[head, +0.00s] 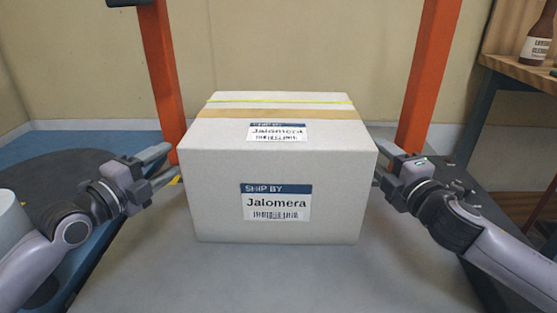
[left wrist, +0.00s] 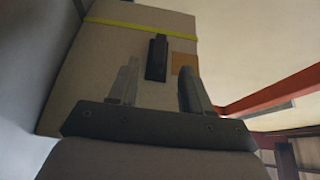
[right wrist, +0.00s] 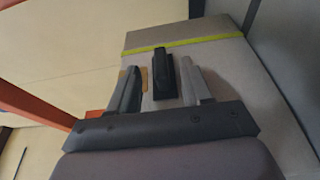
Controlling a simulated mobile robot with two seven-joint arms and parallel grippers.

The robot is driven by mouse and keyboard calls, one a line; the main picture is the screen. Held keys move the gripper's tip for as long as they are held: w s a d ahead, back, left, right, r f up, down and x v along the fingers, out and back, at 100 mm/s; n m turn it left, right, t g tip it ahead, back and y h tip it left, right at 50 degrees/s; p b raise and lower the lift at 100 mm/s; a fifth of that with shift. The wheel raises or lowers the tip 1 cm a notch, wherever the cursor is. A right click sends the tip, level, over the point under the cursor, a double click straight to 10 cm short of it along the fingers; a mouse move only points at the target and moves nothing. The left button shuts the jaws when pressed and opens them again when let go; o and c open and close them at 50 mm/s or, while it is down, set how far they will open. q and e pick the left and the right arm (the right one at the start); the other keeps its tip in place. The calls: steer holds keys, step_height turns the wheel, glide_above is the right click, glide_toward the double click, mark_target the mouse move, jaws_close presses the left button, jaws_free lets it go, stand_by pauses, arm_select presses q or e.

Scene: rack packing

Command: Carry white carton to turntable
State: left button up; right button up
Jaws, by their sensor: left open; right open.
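The white carton (head: 270,170) stands upright on a grey surface (head: 270,275) in the middle of the head view. It has "SHIP BY Jalomera" labels on its front and top, and tan and yellow bands across the top. My left gripper (head: 172,162) is open at the carton's left side, and my right gripper (head: 380,164) is open at its right side. The carton's sides fill much of the left wrist view (left wrist: 110,60) and right wrist view (right wrist: 230,65), beyond the open fingers. Whether the fingers touch it, I cannot tell. A dark round disc, apparently the turntable (head: 45,180), lies at the left.
Orange uprights stand behind the carton at left (head: 162,75) and right (head: 428,75). A wooden bench (head: 520,70) with a brown bottle (head: 537,40) is at the far right. A blue area (head: 85,141) surrounds the disc. The grey surface before the carton is clear.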

arm_select(q)
steer(key=x, duration=0.6)
steer(key=shift+w, duration=0.15)
arm_select(e)
steer(key=shift+x, duration=3.25)
arm_select(q)
steer(key=shift+d, duration=0.1)
jaws_close()
arm_select(e)
jaws_close()
arm_select(q)
steer(key=shift+r, duration=0.35)
arm_select(e)
steer(key=shift+r, duration=0.25)
